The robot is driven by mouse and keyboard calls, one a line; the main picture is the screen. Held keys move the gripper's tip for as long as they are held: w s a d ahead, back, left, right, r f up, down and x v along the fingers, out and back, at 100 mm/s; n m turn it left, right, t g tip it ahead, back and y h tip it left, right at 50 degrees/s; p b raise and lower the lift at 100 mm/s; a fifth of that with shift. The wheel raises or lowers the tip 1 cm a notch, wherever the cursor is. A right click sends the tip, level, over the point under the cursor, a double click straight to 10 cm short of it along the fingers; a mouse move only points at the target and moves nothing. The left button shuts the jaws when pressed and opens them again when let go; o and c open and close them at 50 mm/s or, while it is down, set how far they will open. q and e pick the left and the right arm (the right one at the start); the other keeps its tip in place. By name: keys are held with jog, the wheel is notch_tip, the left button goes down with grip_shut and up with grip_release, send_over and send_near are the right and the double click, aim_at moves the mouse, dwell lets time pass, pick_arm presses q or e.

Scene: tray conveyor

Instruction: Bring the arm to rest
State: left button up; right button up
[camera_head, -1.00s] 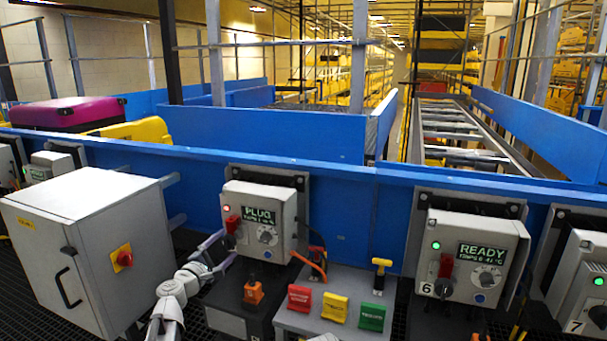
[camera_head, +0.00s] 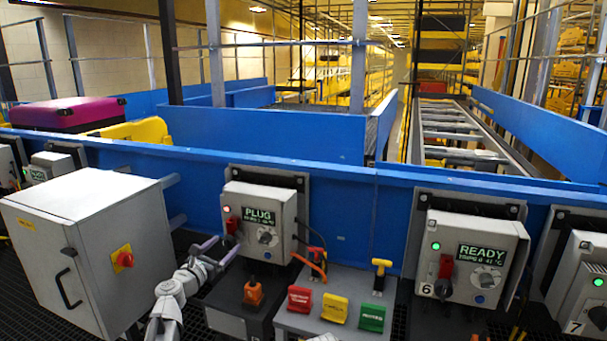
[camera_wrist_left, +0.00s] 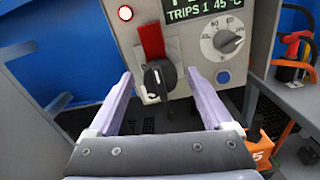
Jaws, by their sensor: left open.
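My left arm comes in low on the left in the head view, and its gripper (camera_head: 229,240) is open in front of the grey control box (camera_head: 285,203) whose screen reads PLUG. In the left wrist view the open gripper (camera_wrist_left: 158,74) has its two pale fingers spread wide with nothing held. Beyond and between the fingers is a black rotary switch (camera_wrist_left: 160,80) below a red lever (camera_wrist_left: 152,40); the fingers look apart from both.
A grey cabinet (camera_head: 95,245) with a red knob stands left of the arm. Right of it is a console (camera_head: 290,322) with red, yellow and green tags, and a READY box (camera_head: 468,255). A blue conveyor wall (camera_head: 340,205) runs behind. An orange plug (camera_head: 253,293) sits below the gripper.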

pick_arm(q)
jog(key=shift+n, duration=0.8)
